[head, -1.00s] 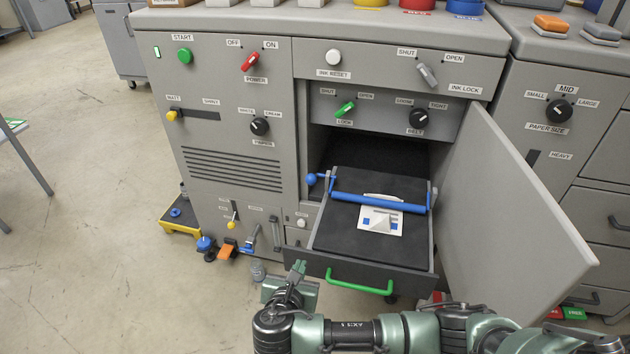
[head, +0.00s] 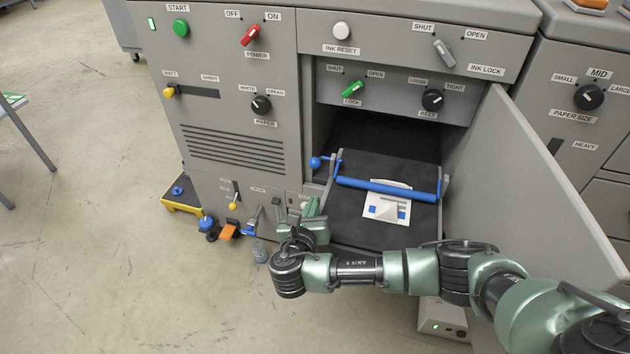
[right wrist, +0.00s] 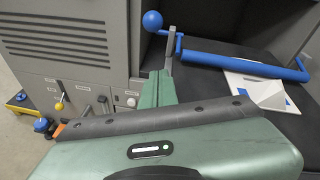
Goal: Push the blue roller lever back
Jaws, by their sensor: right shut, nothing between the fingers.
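The blue roller lever shows as a ball knob (head: 315,163) at the left end of the blue roller bar (head: 385,189), which lies across the pulled-out tray (head: 345,225). In the right wrist view the ball (right wrist: 152,20) stands at the top, with the roller (right wrist: 245,65) to its right. My right gripper (head: 311,207) is shut and empty, in front of the tray's left side, below the ball and apart from it. In the right wrist view its green fingers (right wrist: 160,88) point up toward the ball. My left gripper is not in view.
A white sheet with blue marks (head: 386,208) lies on the tray under the roller. The open grey door (head: 540,190) stands to the right.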

